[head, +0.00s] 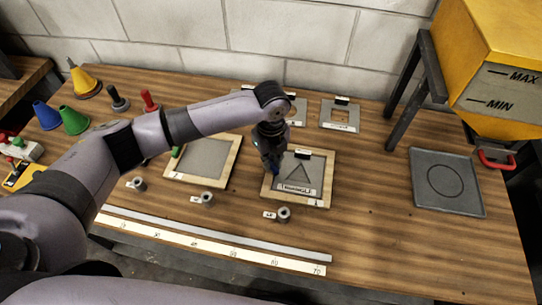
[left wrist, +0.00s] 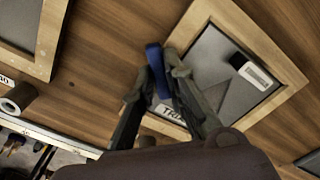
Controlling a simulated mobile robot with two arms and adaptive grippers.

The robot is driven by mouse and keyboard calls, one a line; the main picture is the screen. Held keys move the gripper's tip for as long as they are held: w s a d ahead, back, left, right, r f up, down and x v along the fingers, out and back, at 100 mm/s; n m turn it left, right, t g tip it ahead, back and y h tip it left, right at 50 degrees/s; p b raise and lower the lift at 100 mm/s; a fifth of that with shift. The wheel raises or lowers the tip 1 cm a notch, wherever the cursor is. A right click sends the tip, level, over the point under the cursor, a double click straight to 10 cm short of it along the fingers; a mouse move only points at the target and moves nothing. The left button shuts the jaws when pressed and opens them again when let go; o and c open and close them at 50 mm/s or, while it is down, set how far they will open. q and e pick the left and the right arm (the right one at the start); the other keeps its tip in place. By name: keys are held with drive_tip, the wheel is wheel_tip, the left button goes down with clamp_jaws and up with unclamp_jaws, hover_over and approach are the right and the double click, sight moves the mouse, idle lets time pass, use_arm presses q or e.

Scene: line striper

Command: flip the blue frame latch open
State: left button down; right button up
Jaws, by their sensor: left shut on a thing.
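The blue frame latch (left wrist: 153,60) shows in the left wrist view as a small blue bar at the left edge of a wooden frame (left wrist: 268,42). My left gripper (left wrist: 160,78) is shut on the blue latch, its two dark fingers close on either side of it. In the head view the left gripper (head: 270,160) reaches down to the left side of the same frame (head: 322,204), and a bit of blue shows at its tip. A grey plate with a triangle (head: 298,172) lies in the frame. My right gripper is not in view.
A second wooden frame (head: 234,160) with a grey plate stands to the left. Small metal cylinders (head: 284,213) and a long ruler (head: 215,249) lie in front. A grey tray (head: 447,202) and yellow hopper (head: 500,55) stand right; coloured cones (head: 74,120) stand left.

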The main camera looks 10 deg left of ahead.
use_arm(q)
drive_tip(key=m+p, duration=0.1)
drive_tip(key=m, duration=0.3)
drive_tip(key=shift+m, duration=2.5)
drive_tip(key=c, duration=1.6)
unclamp_jaws()
wheel_tip(320, 180, up, 12)
